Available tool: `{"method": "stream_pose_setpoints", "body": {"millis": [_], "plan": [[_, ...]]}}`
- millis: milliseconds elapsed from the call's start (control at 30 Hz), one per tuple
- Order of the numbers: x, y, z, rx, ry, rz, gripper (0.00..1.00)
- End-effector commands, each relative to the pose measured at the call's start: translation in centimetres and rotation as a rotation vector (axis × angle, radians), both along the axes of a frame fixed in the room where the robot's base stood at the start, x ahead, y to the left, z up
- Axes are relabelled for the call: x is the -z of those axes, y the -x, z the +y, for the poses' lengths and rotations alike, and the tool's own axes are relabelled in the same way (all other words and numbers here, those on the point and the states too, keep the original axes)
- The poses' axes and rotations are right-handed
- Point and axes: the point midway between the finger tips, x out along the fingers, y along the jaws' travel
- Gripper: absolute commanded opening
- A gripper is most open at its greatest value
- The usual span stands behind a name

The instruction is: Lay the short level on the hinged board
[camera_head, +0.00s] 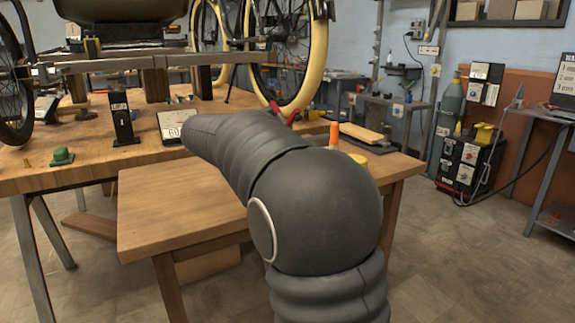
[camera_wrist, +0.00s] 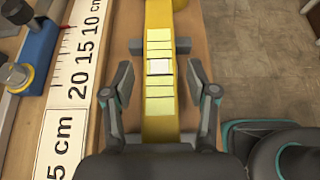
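A long yellow bar with pale cross bands and a white patch (camera_wrist: 160,67), which looks like the short level, runs up the middle of the wrist view over a wooden surface. My gripper (camera_wrist: 162,85) is open above it, one finger on each side with a gap to the bar. Small dark blocks (camera_wrist: 183,45) sit beside the bar; I cannot tell whether they hold it. In the head view my arm hides the gripper and most of this spot; a bit of yellow (camera_head: 357,158) shows behind it. I cannot clearly pick out the hinged board.
The wood's right edge drops to the floor (camera_wrist: 250,60). The workbench (camera_head: 60,170) carries a green knob (camera_head: 62,156), a black block (camera_head: 122,118) and the trike frame (camera_head: 150,62).

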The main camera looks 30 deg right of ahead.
Motion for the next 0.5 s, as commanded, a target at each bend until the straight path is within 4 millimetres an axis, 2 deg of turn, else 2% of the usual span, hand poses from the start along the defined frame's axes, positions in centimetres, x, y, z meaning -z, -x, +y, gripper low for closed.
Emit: {"method": "stream_pose_setpoints", "body": {"millis": [433,500], "plan": [[0.5,0.0,0.0,0.0,0.0,-0.004,0.58],[-0.9,0.0,1.3,-0.004,0.0,-0.002,0.58]]}}
